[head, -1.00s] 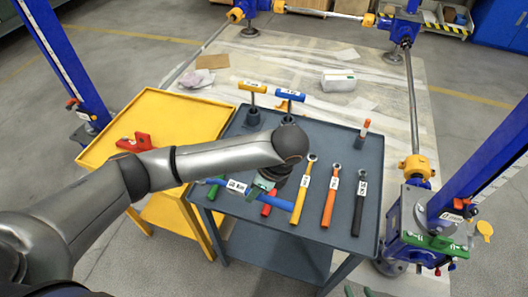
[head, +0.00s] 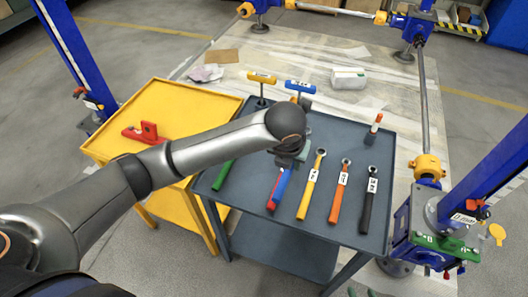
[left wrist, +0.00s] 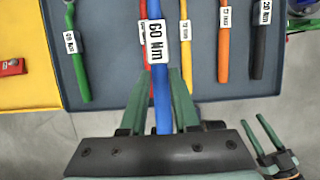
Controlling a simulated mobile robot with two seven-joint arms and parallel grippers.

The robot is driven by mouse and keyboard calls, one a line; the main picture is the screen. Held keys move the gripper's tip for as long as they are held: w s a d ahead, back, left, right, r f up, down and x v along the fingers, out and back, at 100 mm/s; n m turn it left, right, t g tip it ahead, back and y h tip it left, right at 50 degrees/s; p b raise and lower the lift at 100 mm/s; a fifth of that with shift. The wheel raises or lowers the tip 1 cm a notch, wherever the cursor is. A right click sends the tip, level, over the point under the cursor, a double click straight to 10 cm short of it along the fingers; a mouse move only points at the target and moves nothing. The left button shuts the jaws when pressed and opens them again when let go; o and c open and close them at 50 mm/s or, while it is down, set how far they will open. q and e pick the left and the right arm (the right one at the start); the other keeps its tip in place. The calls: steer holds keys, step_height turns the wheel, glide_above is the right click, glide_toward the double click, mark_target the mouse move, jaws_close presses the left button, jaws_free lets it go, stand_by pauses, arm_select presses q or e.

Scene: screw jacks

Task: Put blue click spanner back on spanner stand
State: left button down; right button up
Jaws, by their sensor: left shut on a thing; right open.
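The blue click spanner (head: 283,186), labelled 60 Nm, is held in my left gripper (head: 290,158) over the grey-topped spanner stand (head: 338,250). In the left wrist view, the blue handle (left wrist: 162,108) runs between the green fingers of my left gripper (left wrist: 158,82), which are shut on it. It lies between the red spanner (head: 271,201) and the yellow spanner (head: 305,200), partly covering the red one. I cannot tell whether it touches the stand. Its head is hidden by my gripper.
A green spanner (head: 223,174) lies left on the stand; orange (head: 337,200) and black (head: 368,205) spanners lie right. T-handled tools (head: 261,78) stand behind. A yellow table (head: 180,98) adjoins on the left, and a blue jack (head: 420,225) stands close on the right.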

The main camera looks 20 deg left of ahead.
arm_select(q)
steer(key=w+a+f, duration=0.1)
steer(key=a+f, duration=0.1)
steer(key=a, duration=0.1)
steer(key=w+a+f, duration=0.2)
steer(key=a+f, duration=0.1)
steer(key=w+a+f, duration=0.2)
steer(key=a, duration=0.2)
steer(key=shift+w+f+b, duration=0.2)
steer(key=shift+f+b, duration=0.15)
steer(key=shift+w+a+f, duration=0.25)
steer(key=shift+a+f, duration=0.15)
steer(key=shift+f, duration=0.25)
step_height(320, 180, down, 3)
steer(key=shift+a+f+b, duration=0.15)
steer(key=shift+b, duration=0.15)
steer(key=c, duration=0.6)
jaws_free()
steer(key=shift+c, duration=0.2)
steer(key=p+v, duration=0.2)
steer(key=v, duration=1)
